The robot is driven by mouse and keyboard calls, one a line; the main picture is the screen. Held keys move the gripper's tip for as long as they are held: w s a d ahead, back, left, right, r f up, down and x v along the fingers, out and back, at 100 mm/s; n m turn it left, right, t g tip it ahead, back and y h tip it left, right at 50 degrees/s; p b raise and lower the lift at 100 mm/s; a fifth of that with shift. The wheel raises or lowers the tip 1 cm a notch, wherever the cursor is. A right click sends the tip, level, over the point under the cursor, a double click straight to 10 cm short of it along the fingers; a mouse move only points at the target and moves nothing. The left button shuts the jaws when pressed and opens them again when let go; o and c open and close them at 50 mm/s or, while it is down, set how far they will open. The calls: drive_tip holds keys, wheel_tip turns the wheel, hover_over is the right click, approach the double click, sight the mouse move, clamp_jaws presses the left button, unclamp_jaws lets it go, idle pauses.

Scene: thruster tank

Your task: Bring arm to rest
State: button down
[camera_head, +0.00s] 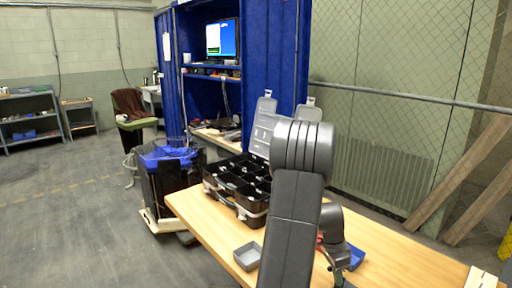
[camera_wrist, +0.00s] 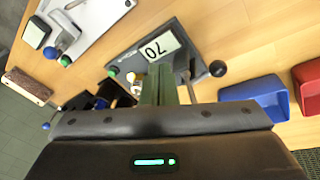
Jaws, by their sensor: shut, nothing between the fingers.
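My arm (camera_head: 295,205) rises in the middle of the head view, bent at a thick grey joint, and covers part of the table. Its wrist part shows behind it, low over the table; the fingertips are hard to make out there. In the wrist view my gripper (camera_wrist: 163,72) points over the tabletop with its fingers together and nothing held. Beyond the fingers is a grey device (camera_wrist: 191,50) with a display reading 70 and a black knob. I cannot tell how much height separates them.
In the wrist view a blue bin (camera_wrist: 254,92) and a red bin (camera_wrist: 308,88) stand right. A white board (camera_wrist: 88,22) lies upper left.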

drive_tip(key=shift+s+d+r+m+t+y+p, duration=0.3)
drive_tip(key=shift+d+r+t+y+p, duration=0.25)
drive_tip(key=shift+t+p, duration=0.4)
drive_tip(key=shift+s+d+r+t+p, duration=0.15)
drive_tip(key=shift+d+r+t+p, duration=0.3)
drive_tip(key=shift+t+p, duration=0.15)
drive_tip(key=shift+s+d+f+m+t+y+b, duration=0.15)
drive_tip(key=shift+s+d+m+t+y+b, duration=0.2)
drive_tip(key=shift+d+t+b, duration=0.25)
drive_tip(key=shift+s+d+f+m+t+y+b, duration=0.1)
drive_tip(key=shift+s+d+m+t+y+b, duration=0.2)
drive_tip(key=shift+t+b, duration=0.35)
drive_tip(key=shift+r, duration=0.1)
